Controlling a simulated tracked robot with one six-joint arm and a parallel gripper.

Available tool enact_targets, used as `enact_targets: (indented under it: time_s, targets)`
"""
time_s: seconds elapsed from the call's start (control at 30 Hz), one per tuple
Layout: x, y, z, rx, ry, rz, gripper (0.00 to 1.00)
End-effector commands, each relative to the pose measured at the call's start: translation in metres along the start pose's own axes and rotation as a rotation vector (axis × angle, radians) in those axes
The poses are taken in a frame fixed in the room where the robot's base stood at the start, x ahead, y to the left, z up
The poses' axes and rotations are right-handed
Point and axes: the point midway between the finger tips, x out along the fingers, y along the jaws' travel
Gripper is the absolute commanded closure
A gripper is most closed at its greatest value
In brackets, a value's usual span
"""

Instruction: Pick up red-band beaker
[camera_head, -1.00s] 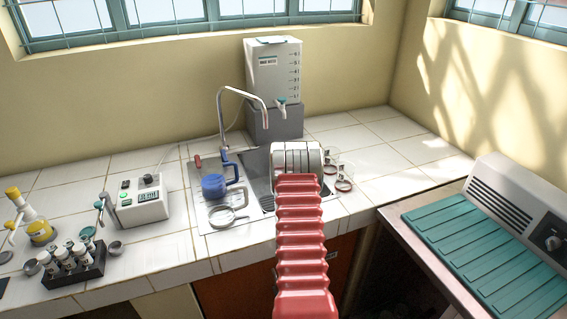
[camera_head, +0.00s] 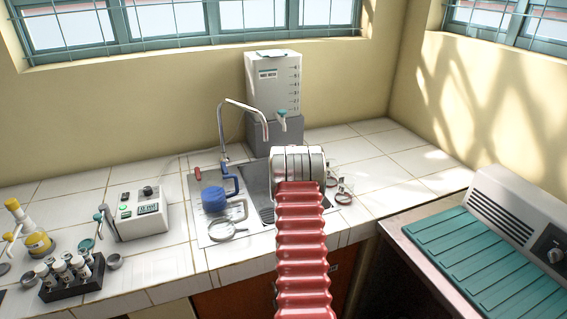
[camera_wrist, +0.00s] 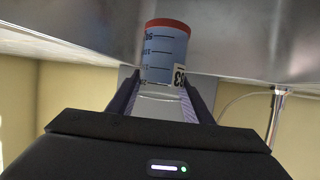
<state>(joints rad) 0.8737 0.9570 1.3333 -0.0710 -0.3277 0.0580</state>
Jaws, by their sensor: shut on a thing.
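The red-band beaker (camera_wrist: 166,55) shows in the wrist view, with a red band at its upper end in the picture, a blue body, black graduation marks and a white number label. My gripper (camera_wrist: 160,88) is shut on it, with one dark finger on each side. The picture seems upside down, as the tap hangs downward in it. In the head view my silver wrist (camera_head: 298,165) and red arm hide the gripper and the held beaker. Two clear glass vessels with red rings stand to the right of my wrist, one nearer (camera_head: 344,197) and one farther back.
The sink (camera_head: 256,190) lies behind and left of my wrist, under a curved tap (camera_head: 242,105). A vial rack (camera_head: 72,281) stands left. The counter at the right is mostly free.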

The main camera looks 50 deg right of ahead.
Motion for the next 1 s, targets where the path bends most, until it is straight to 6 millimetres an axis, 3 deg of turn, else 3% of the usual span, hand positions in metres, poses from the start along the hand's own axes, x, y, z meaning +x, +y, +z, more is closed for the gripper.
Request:
enact_targets:
  time_s: [0.83, 1.0]
  targets:
    - [-0.001, -0.002, -0.001, 0.003, 0.002, 0.004, 0.87]
    - [-0.006, -0.002, -0.012, 0.0, 0.005, -0.003, 0.87]
